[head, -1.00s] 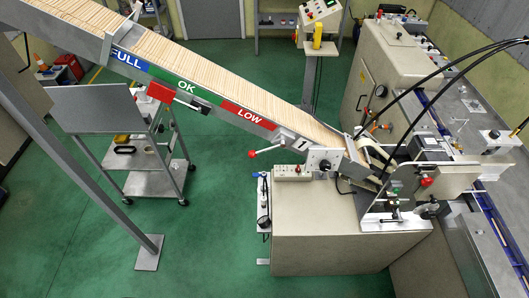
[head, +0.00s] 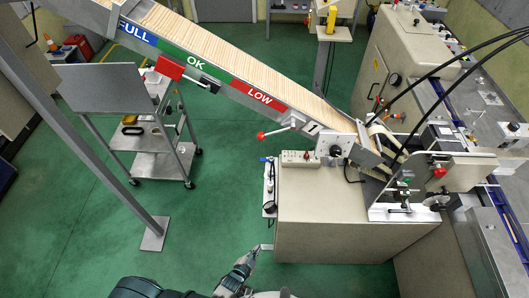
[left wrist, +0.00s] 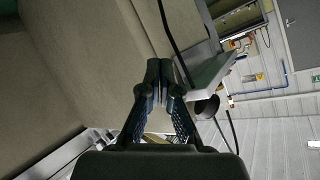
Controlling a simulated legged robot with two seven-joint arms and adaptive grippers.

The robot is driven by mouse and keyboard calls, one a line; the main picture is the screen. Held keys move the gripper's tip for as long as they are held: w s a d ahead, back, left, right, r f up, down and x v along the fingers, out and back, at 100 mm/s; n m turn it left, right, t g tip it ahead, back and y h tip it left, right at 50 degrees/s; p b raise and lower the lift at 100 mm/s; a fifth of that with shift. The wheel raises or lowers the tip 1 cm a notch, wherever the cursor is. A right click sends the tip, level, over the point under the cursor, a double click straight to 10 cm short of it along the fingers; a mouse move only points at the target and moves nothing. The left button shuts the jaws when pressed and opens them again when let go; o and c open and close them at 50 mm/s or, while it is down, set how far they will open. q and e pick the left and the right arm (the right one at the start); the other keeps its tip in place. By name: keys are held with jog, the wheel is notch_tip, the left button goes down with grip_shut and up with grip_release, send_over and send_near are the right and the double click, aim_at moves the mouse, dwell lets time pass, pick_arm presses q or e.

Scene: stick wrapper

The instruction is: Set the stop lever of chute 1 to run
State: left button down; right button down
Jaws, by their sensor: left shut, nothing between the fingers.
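Chute 1 is the sloping chute (head: 215,68) full of wooden sticks, with FULL, OK and LOW labels and a "1" plate (head: 312,127) near its lower end. Its stop lever (head: 276,131) has a red knob at the left and joins the chute side at its right end. My left gripper (head: 250,259) is at the bottom of the head view, below and left of the lever and well apart from it. In the left wrist view its fingers (left wrist: 160,75) are together, with nothing between them. The lever is not identifiable there. My right gripper is not in view.
A beige cabinet (head: 335,220) stands under the chute's lower end, with a socket box (head: 299,158) on top. A trolley (head: 160,165) and slanted post (head: 100,180) stand left. Green floor is clear between.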

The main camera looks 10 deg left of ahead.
pick_arm(q)
jog(key=w+d+r+m+t+h, duration=0.1)
jog(key=w+r+t, duration=0.2)
jog(key=r, duration=0.5)
jog(key=w+d+r+m+t+b, duration=0.1)
jog(key=w+r+m+t, duration=0.1)
jog(key=r, duration=0.6)
jog(key=w+d+r+m+t+h, duration=0.1)
jog(key=w+r+t, duration=0.2)
jog(key=r, duration=0.5)
jog(key=s+a+r+m+t, duration=0.1)
jog(key=s+r+t, duration=0.1)
jog(key=r, duration=0.9)
jog(key=s+r+m+t+b, duration=0.1)
jog(key=s+r+t, duration=0.2)
jog(key=r, duration=0.8)
jog(key=shift+a+m+t, duration=0.4)
jog(key=shift+t, duration=0.6)
